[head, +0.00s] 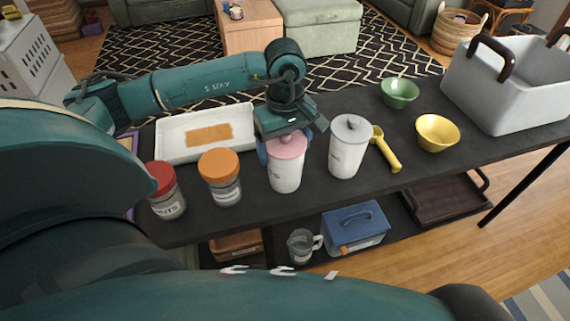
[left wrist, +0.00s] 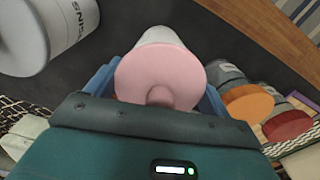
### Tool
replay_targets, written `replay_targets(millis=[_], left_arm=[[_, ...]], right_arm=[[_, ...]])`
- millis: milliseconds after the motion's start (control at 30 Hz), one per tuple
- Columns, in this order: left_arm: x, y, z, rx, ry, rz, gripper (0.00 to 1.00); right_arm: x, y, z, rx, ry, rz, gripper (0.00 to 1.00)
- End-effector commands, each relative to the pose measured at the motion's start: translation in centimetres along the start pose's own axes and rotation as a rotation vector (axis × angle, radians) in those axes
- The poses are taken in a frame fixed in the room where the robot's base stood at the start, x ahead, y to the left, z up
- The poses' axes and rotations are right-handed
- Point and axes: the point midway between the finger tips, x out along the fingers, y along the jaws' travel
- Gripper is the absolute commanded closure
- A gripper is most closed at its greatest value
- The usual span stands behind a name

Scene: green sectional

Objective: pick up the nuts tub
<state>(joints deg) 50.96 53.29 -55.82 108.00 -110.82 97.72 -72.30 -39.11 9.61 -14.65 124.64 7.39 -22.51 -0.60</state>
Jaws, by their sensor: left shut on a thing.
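A white tub with a pink lid (head: 286,177) stands upright near the front of the dark table. My left gripper (head: 285,148) comes down from behind and is shut on this tub, with a blue finger on each side just under the lid. In the left wrist view the pink lid (left wrist: 158,75) sits between the two fingers (left wrist: 157,92). I cannot read this tub's label. A clear jar with a red lid (head: 167,205) at the left has a label whose end looks like "TS"; I cannot read it fully. My right gripper is not in view.
An orange-lidded jar (head: 226,192) stands left of the held tub, and a grey-lidded white tub (head: 346,158) close on its right. A white tray (head: 175,153), yellow scoop (head: 388,155), green bowl (head: 399,100), yellow bowl (head: 437,146) and grey bin (head: 505,95) share the table.

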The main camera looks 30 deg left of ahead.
Motion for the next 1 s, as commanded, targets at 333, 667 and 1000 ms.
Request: replay_targets(millis=[333,667,1000], left_arm=[[-0.1,0.0,0.0,0.000,0.000,0.002,0.69],[-1.8,0.1,-0.1,-0.001,0.003,0.006,0.69],[-8.3,0.1,-0.1,-0.001,0.003,0.006,0.69]], right_arm=[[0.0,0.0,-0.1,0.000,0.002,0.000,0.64],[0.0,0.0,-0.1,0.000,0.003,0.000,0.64],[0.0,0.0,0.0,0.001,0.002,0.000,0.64]])
